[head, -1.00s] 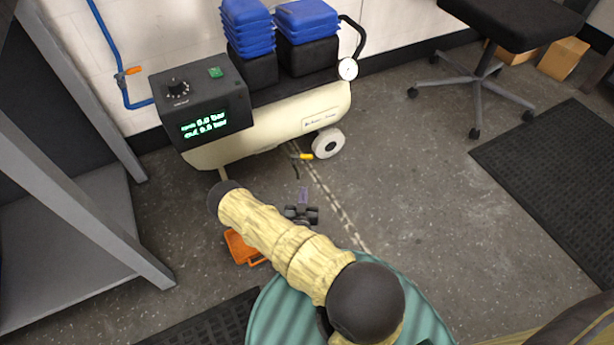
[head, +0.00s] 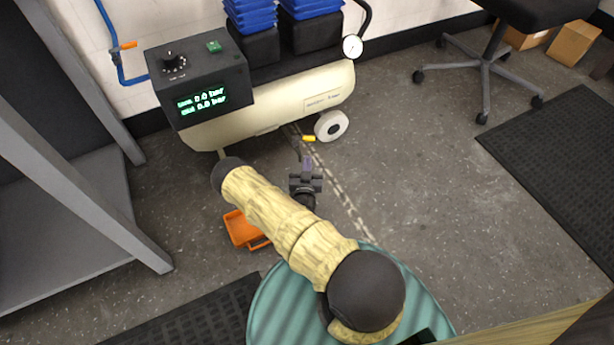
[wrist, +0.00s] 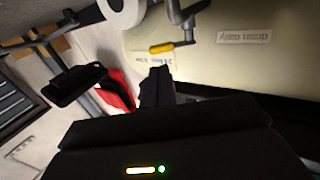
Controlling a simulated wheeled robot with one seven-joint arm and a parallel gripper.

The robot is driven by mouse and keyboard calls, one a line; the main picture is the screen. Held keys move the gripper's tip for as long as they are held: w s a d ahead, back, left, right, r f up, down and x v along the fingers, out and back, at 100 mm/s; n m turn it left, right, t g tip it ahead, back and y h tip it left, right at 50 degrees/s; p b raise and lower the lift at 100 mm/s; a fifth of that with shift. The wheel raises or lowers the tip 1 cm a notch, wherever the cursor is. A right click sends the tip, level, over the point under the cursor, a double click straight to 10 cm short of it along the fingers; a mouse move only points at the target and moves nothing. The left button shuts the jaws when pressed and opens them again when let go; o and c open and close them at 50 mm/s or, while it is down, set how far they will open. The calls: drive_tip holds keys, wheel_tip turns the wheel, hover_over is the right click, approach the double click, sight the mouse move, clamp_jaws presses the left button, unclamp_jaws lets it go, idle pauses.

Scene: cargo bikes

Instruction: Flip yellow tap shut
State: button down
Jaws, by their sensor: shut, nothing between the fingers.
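The yellow tap (head: 309,138) sits low under the cream compressor tank, near its white wheel. In the wrist view the yellow tap lever (wrist: 168,47) sticks out sideways from a metal fitting below the tank. My gripper (head: 307,163) is just in front of and below the tap in the head view, with its fingers together and empty. In the wrist view the dark fingertips (wrist: 156,82) point toward the lever, with a small gap showing between them. The tap body is partly hidden in the head view.
The compressor tank (head: 270,115) has a display box (head: 200,85) and a white wheel (head: 331,126) close to the tap. An orange tray (head: 243,230) lies on the floor below my arm. A grey shelf (head: 75,220) stands left.

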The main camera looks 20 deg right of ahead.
sight(314, 141)
drive_tip(key=b+x, duration=0.4)
drive_tip(key=x, duration=0.3)
drive_tip(key=shift+f, duration=0.1)
drive_tip(key=shift+w+d+y+p, duration=0.1)
drive_tip(key=shift+d+y+p, duration=0.15)
drive_tip(key=shift+p, duration=0.25)
drive_tip(key=shift+w+d+n+t+y+p, duration=0.1)
drive_tip(key=shift+n+t+y+p, duration=0.2)
drive_tip(key=shift+n+y+p, duration=0.15)
drive_tip(key=n+y+p, duration=0.1)
drive_tip(key=d+y+p, duration=0.1)
drive_tip(key=n+t+y+p, duration=0.1)
drive_tip(key=y, duration=0.1)
drive_tip(key=shift+w+d+r+n, duration=0.25)
drive_tip(key=shift+w+n, duration=0.1)
drive_tip(key=shift+w, duration=0.05)
drive_tip(key=shift+w+y+p, duration=0.2)
drive_tip(key=shift+y+p, duration=0.1)
drive_tip(key=shift+p, duration=0.1)
drive_tip(key=shift+w+d+f+p, duration=0.15)
drive_tip(key=shift+w+d+p, duration=0.3)
drive_tip(key=shift+w, duration=0.05)
